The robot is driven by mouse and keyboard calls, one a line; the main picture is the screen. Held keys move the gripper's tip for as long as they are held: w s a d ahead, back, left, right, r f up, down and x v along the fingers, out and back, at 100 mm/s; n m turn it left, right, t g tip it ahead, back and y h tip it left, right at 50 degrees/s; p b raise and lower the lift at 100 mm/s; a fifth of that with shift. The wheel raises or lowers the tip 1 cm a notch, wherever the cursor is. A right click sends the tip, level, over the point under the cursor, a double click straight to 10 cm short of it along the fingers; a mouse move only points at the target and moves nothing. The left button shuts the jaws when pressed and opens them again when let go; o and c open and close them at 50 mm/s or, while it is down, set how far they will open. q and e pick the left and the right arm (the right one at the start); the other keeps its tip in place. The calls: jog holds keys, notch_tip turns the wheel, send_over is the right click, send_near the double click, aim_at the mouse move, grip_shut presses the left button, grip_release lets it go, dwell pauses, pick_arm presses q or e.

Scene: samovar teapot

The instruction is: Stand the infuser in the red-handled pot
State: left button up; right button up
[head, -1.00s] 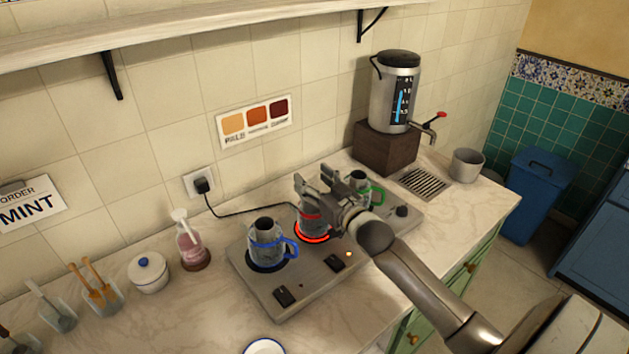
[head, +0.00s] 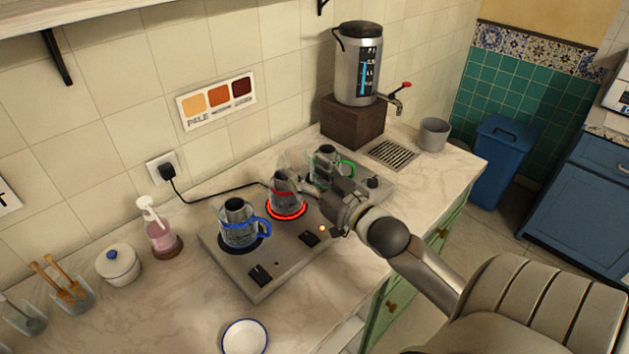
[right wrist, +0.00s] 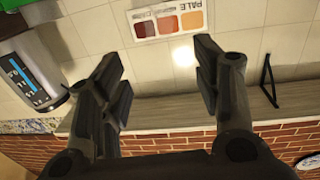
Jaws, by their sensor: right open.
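The red-handled pot (head: 286,203) stands in the middle of the hot plate on a glowing red ring in the head view. A grey, dark-topped shape, which may be the infuser (head: 284,177), shows at its mouth; I cannot tell how it sits. My right gripper (head: 322,200) is just to the right of this pot and hides part of its right side. In the right wrist view my right gripper (right wrist: 160,76) is open, with nothing between its fingers. My left gripper is not in view.
The blue-handled pot (head: 238,230) stands to the left and the green-handled pot (head: 325,168) behind to the right, close to my gripper. The samovar (head: 358,75) stands at the back. A white dish (head: 245,337) lies in front.

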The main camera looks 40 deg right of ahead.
jog(key=shift+s, duration=0.85)
